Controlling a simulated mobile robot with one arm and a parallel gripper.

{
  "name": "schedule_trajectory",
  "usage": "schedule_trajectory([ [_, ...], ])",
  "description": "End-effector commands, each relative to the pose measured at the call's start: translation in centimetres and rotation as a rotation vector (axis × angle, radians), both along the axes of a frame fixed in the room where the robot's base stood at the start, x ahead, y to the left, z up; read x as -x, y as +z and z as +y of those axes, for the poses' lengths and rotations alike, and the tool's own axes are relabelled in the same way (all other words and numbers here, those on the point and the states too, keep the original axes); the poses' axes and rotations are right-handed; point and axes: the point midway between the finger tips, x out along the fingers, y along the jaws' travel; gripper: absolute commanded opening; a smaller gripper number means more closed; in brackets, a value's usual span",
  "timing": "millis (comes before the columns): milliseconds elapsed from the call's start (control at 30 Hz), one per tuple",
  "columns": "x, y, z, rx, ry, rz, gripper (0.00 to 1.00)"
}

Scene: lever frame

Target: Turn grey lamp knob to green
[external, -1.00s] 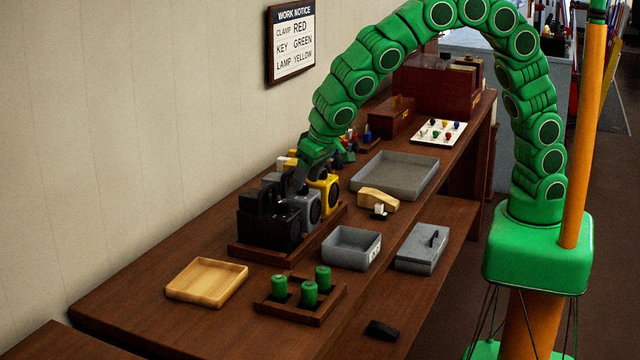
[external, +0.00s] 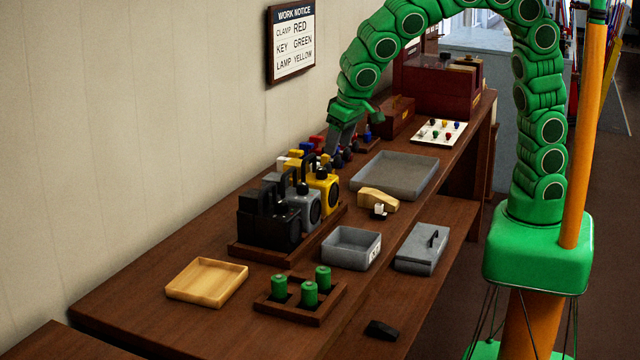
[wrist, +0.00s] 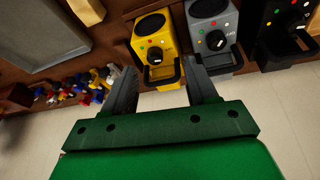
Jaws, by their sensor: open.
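The grey lamp (external: 303,208) stands in a wooden rack between a black lamp (external: 268,220) and a yellow lamp (external: 324,186). In the wrist view the grey lamp (wrist: 208,12) shows its dark round knob (wrist: 216,40) with small coloured dots around it, red and green among them. I cannot tell surely which dot the knob points at. In the external view my gripper (external: 333,142) is above the bench, just beyond the yellow lamp and apart from the grey knob.
A wall notice (external: 291,42) reads clamp red, key green, lamp yellow. Small coloured parts (wrist: 75,88) lie near the wall beyond the lamps. A grey tray (external: 394,177), a grey bin (external: 351,248) and a wooden tray (external: 207,283) stand on the bench around the rack.

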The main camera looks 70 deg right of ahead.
Motion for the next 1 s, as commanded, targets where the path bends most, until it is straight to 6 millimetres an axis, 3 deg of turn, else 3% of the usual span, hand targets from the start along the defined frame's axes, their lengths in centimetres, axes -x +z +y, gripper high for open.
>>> schedule_trajectory([
  [400,2.8,1.0,-5.7,0.024,-0.002,0.065,0.58],
  [1000,8.1,2.0,-12.8,0.037,0.012,0.167,0.58],
])
